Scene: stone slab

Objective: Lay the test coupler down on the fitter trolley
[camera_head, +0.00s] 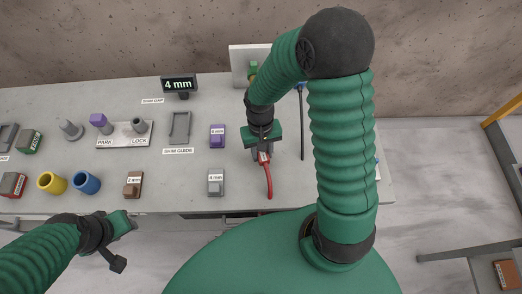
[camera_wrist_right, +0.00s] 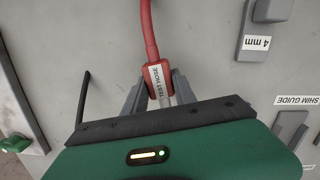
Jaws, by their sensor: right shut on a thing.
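The test coupler, a red piece with a white "TEST HOSE" label (camera_wrist_right: 158,82) and a red hose, is between the grey fingers of my right gripper (camera_wrist_right: 160,92). In the head view my right gripper (camera_head: 263,152) is over the right part of the stone slab, and the red hose (camera_head: 268,182) trails toward the slab's front edge. The gripper hides most of the coupler there. My left gripper (camera_head: 119,240) is off the slab's front edge at lower left; its fingers are unclear. A grey frame (camera_head: 455,254) at lower right may be the fitter trolley; I cannot tell for certain.
The slab holds a purple 6 mm block (camera_head: 217,136), a grey 4 mm block (camera_head: 215,183), a brown 2 mm block (camera_head: 133,185), a shim guide (camera_head: 180,128) and yellow (camera_head: 52,183) and blue (camera_head: 86,182) rings. A white panel (camera_head: 240,60) stands behind my right arm. Open floor lies right of the slab.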

